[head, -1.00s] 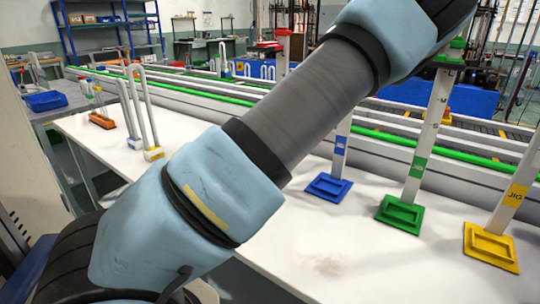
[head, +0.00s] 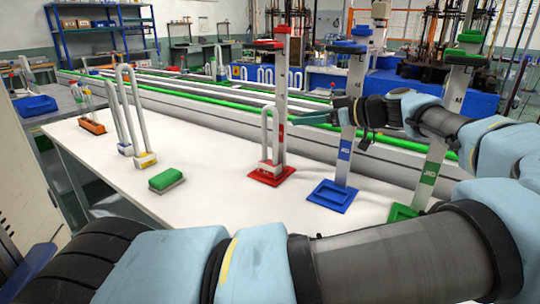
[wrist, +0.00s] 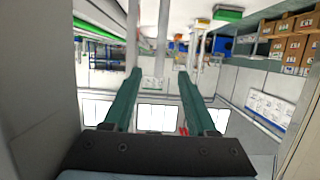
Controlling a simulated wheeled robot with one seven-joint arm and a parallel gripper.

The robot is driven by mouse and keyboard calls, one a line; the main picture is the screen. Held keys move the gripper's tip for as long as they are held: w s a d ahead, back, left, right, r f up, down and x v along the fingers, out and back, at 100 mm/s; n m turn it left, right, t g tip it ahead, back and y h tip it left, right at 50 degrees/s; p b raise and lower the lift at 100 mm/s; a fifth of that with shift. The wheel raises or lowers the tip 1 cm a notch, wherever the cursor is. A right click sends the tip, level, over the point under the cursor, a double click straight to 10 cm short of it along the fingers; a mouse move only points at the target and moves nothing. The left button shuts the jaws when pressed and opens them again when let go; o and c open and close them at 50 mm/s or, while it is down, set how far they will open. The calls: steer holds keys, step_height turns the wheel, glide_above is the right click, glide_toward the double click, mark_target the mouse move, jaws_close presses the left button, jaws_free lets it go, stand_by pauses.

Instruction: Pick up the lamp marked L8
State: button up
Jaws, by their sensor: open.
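No L8 mark is legible on any lamp. One U-shaped white lamp (head: 265,128) stands upright at the red stand (head: 282,100). Two taller U-shaped lamps stand at the left of the white table, one with a blue-marked base (head: 126,149) and one with a yellow-marked base (head: 146,160). My gripper (head: 306,118) is open with teal fingers, just right of the red stand and level with the upper part of the nearby lamp. In the wrist view the open fingers (wrist: 158,75) have nothing gripped between them; pale upright tubes show beyond.
A blue stand (head: 333,195) and a green stand (head: 403,212) rise near my arm. A green-topped block (head: 166,180) lies on the table (head: 215,205), and an orange rack (head: 91,127) is at far left. A green-edged conveyor (head: 200,105) runs behind. The table's front middle is clear.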

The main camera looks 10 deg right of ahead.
mark_target(264, 108)
steer(key=w+a+p, duration=0.2)
steer(key=w+a, duration=0.4)
steer(key=shift+w+a, duration=0.25)
steer(key=shift+w, duration=0.15)
steer(key=w+a+p, duration=0.1)
steer(key=w+a, duration=0.2)
steer(key=shift+w+r, duration=0.1)
steer(key=shift+w+a+p, duration=0.25)
steer(key=shift+p, duration=0.25)
steer(key=shift+w+a+f, duration=0.1)
steer(key=shift+w+f, duration=0.05)
steer(key=shift+f, duration=0.15)
steer(key=shift+c, duration=0.3)
jaws_close()
